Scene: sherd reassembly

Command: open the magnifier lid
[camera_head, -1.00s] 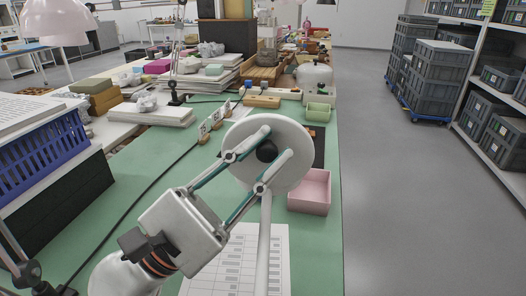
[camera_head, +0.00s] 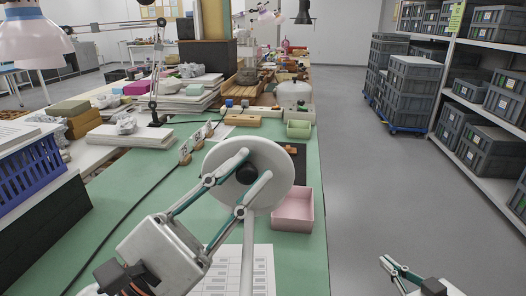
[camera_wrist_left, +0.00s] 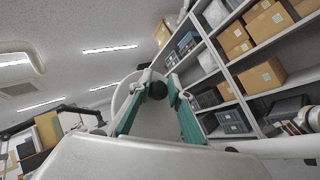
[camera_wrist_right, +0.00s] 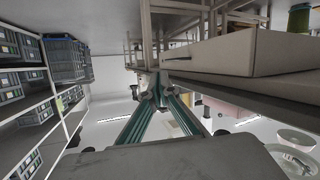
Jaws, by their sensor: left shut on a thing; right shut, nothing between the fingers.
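The magnifier's round white lid (camera_head: 272,190) faces me above the green bench, with a black knob (camera_head: 247,174) at its middle. A white support arm (camera_head: 248,255) runs down below it. My left gripper (camera_head: 245,168) has its fingers on either side of the knob and is shut on it. The left wrist view shows the knob (camera_wrist_left: 157,90) between the fingertips and the pale disc of the lid (camera_wrist_left: 122,92) behind. The lens is hidden. My right gripper (camera_head: 386,264) is shut and empty, low at the right, over the floor beside the bench.
A pink box (camera_head: 294,212) and a pale green box (camera_head: 299,129) stand on the green bench (camera_head: 310,262). A printed sheet (camera_head: 262,275) lies near the front. A blue crate (camera_head: 30,178) is at the left. The grey floor (camera_head: 375,190) right of the bench is clear.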

